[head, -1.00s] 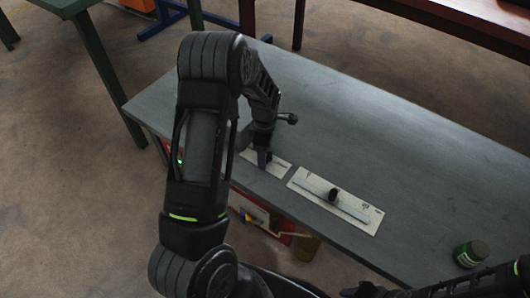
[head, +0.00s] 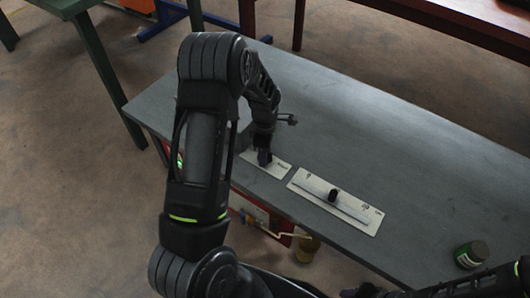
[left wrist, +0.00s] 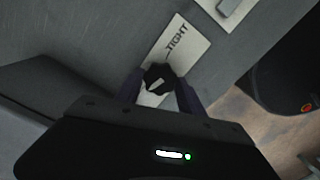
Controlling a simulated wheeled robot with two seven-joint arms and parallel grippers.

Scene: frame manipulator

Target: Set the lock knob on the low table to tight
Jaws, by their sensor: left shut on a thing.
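The lock knob (left wrist: 157,76) is black with a pale mark, on a small white plate (left wrist: 187,44). The word TIGHT is printed on the plate beside the knob. I cannot tell for certain which way the mark points. In the head view the plate (head: 281,169) lies near the front edge of the grey low table (head: 400,150). My left gripper (head: 264,158) reaches down over it. In the left wrist view its fingers (left wrist: 158,92) are shut on the knob, one on each side. Part of my right arm shows at the bottom right; its fingers cannot be made out.
A longer white plate (head: 360,214) with a rail and black slider (head: 333,195) lies right of the knob plate. A dark green jar (head: 471,254) stands near the table's right front. A red box (head: 240,204) and a yellowish jar (head: 307,249) are below the front edge. The table's back is clear.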

